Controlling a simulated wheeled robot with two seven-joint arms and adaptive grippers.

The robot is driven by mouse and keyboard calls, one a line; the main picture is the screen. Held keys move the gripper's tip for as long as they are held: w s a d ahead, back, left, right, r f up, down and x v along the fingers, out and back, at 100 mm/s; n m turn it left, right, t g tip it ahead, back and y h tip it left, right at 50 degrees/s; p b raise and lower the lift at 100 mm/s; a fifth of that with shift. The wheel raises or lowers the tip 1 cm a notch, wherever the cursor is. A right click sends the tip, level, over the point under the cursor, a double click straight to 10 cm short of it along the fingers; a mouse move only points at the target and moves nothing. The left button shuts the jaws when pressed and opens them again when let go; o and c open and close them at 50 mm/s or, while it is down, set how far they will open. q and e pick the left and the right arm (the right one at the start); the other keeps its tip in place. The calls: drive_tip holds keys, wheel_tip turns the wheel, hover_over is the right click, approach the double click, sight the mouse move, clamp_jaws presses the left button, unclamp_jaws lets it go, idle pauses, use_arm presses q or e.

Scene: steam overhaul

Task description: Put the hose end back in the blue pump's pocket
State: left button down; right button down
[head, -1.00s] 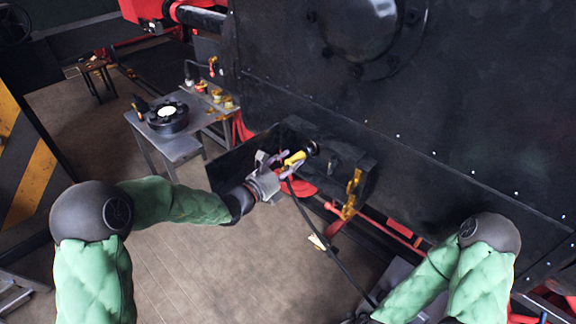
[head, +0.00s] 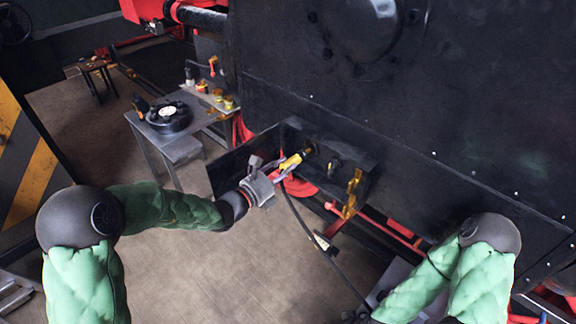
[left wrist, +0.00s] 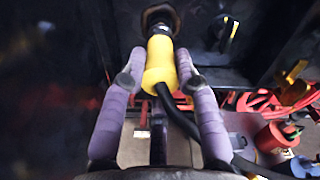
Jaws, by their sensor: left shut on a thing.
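The yellow hose end (head: 291,161) is in the open black box on the machine's side. It also shows in the left wrist view (left wrist: 160,64), with its dark tip at a round dark socket (left wrist: 160,17); I cannot tell how deep it sits. My left gripper (head: 279,169) is shut on the hose end, its purple fingers on both sides of the yellow body. A black hose (head: 318,240) hangs from it toward my right arm. A small blue part (left wrist: 303,167) shows at the lower right of the wrist view; I cannot tell whether it is the pump. My right gripper is mostly hidden at the bottom edge.
The black box (head: 240,160) has an open front flap on its left. A yellow valve handle (head: 352,190) is right of the hose end. Red pipes (head: 400,235) run below. A grey side table (head: 178,148) with a black round part stands at left.

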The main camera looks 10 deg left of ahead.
use_arm(q)
drive_tip(key=shift+v, duration=1.3)
